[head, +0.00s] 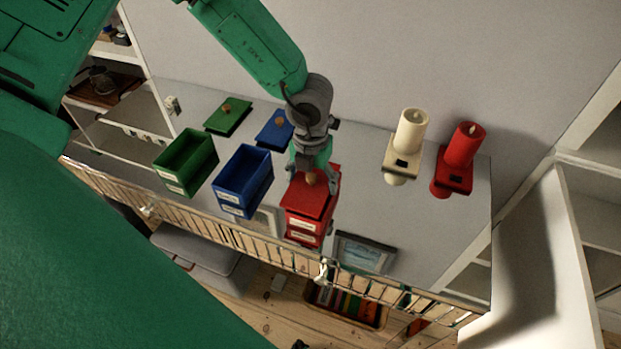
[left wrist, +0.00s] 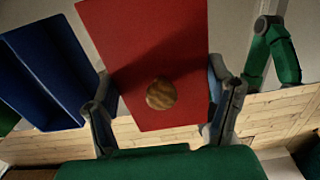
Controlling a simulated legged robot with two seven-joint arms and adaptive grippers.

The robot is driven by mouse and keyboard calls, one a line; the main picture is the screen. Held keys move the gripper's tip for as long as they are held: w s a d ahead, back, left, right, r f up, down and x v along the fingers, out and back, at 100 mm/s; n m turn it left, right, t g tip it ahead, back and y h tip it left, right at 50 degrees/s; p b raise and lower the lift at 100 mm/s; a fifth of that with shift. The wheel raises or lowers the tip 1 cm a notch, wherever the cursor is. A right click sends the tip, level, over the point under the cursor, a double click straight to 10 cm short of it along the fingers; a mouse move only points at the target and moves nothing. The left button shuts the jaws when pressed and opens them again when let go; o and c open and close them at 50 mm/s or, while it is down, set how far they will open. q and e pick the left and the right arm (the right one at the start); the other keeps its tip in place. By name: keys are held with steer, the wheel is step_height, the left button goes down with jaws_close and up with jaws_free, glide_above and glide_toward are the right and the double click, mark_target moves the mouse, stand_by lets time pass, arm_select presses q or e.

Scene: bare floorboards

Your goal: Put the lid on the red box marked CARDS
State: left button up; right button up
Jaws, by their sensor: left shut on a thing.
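The red box (head: 302,232) stands on the grey shelf top, with a white label on its front. The red lid (head: 316,203) is over its top, roughly lined up with it. I cannot tell whether the lid rests fully on the rim. My left gripper (head: 313,180) is above it, shut on the lid, with the wooden knob between the fingers. In the left wrist view the lid (left wrist: 140,50) fills the middle, its round knob (left wrist: 161,93) between the two fingers, which are at the lid's sides. The lid hides the box's inside. My right gripper is not in view.
An open blue box (head: 243,182) and an open green box (head: 186,163) stand to the left, with the blue lid (head: 275,131) and green lid (head: 228,118) behind. Cream (head: 411,130) and red (head: 464,147) candles stand right. A low rail (head: 250,245) runs along the front edge.

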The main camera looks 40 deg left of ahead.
arm_select(q)
steer(key=shift+d, duration=0.2)
steer(key=shift+f, duration=0.2)
steer(key=shift+s+d, duration=0.1)
steer(key=shift+d+f, duration=0.1)
steer(key=shift+d, duration=0.15)
stand_by(0.3)
steer(key=o, duration=1.3)
steer(key=shift+c, duration=0.2)
steer(key=shift+a, duration=0.1)
steer(key=shift+o, duration=0.2)
